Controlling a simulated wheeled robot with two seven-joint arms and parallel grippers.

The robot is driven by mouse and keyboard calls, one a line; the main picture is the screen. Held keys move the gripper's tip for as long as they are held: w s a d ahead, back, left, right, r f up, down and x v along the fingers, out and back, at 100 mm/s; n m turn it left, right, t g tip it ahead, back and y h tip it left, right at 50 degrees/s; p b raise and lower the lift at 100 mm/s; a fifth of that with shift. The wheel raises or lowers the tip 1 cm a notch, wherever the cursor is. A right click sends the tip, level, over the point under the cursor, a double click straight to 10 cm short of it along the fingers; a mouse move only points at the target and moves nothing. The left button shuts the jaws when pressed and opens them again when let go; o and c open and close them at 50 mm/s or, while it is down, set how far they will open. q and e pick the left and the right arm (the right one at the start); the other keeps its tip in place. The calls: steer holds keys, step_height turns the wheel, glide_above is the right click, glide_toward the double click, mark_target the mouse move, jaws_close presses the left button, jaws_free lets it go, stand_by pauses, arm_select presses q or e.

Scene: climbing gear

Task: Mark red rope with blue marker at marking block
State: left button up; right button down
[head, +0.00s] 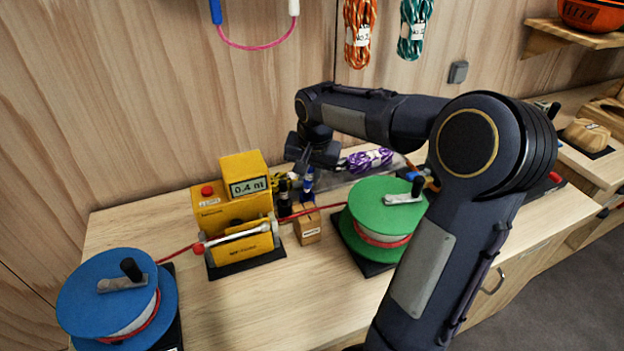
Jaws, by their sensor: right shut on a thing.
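The red rope (178,253) runs from the blue reel (100,297) through the yellow measuring device (228,205) and past the marking block toward the green reel (378,214). The device's display reads about 0.4 m. The marking block (307,227) is a small wooden block just right of the device. My right gripper (306,168) points down above and behind the block, shut on the blue marker (307,184), which is roughly upright. I cannot tell whether its tip touches the rope. My left gripper is out of view.
Dark and yellow items (284,190) stand close to the marker, beside the device. A purple rope bundle (369,159) lies behind the green reel. Orange (360,30) and teal (414,28) rope bundles hang on the wall. The bench front between the reels is clear.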

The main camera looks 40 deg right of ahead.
mark_target(309, 189)
steer(key=shift+f, duration=0.45)
step_height(309, 189, down, 2)
steer(key=shift+a+f+b, duration=0.1)
steer(key=shift+f+b, duration=0.1)
steer(key=shift+b, duration=1)
steer(key=shift+s+b+x, duration=0.2)
steer(key=shift+b+x, duration=0.55)
steer(key=shift+x, duration=0.2)
steer(key=shift+b+x, duration=0.6)
steer(key=shift+x, duration=0.15)
steer(key=shift+s+a, duration=0.1)
steer(key=shift+s, duration=0.1)
steer(key=shift+w+d+r+p+v, duration=0.1)
steer(key=shift+w+p+v, duration=0.2)
steer(key=shift+p+v, duration=0.9)
steer(key=shift+w+d+r+p+v, duration=0.1)
steer(key=shift+w+p+v, duration=0.2)
steer(key=shift+p+v, duration=0.9)
steer(key=shift+w+d+p+v, duration=0.1)
steer(key=shift+w+p+v, duration=0.15)
steer(key=shift+p+v, duration=0.9)
steer(key=shift+r+b, duration=0.35)
steer(key=shift+s+f, duration=0.1)
